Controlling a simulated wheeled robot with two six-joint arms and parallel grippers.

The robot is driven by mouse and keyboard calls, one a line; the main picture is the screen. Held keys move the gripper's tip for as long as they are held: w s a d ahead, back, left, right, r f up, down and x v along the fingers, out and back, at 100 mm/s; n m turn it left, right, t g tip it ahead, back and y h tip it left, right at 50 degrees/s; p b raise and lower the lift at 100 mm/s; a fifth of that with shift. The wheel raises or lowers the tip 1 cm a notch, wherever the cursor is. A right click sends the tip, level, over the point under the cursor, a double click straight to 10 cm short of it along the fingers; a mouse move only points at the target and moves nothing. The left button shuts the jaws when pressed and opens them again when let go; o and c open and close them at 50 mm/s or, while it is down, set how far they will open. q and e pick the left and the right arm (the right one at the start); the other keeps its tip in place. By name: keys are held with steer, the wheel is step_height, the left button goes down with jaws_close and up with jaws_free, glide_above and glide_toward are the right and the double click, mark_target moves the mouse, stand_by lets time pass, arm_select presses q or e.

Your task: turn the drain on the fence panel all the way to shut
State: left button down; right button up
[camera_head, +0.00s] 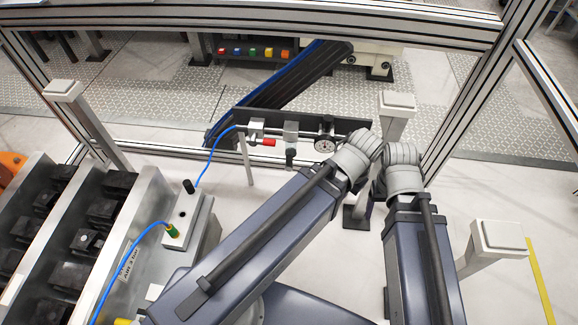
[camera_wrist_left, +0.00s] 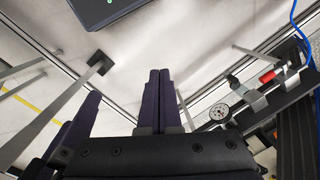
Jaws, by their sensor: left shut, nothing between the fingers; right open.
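A dark rail (camera_head: 270,118) on the fence panel carries a valve with a red handle (camera_head: 268,142), a grey block (camera_head: 290,128) with a dark knob-like piece (camera_head: 290,153) below it, and a round white gauge (camera_head: 324,146). The dark piece may be the drain; its turn position is too small to tell. In the left wrist view the gauge (camera_wrist_left: 219,112) and red handle (camera_wrist_left: 267,76) lie right of my left gripper (camera_wrist_left: 159,72), which is shut, empty and apart from them. My right gripper (camera_head: 380,180) is open, largely hidden by its wrist right of the gauge.
Aluminium fence frames (camera_head: 543,85) border the work area. White-capped posts (camera_head: 396,105) stand near my wrists. A box (camera_head: 188,218) with blue hoses and a rack of dark parts (camera_head: 100,210) fill the left. Some floor shows free between box and rail.

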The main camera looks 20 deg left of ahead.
mark_target(288, 164)
arm_select(q)
steer(key=c, duration=1.5)
jaws_free()
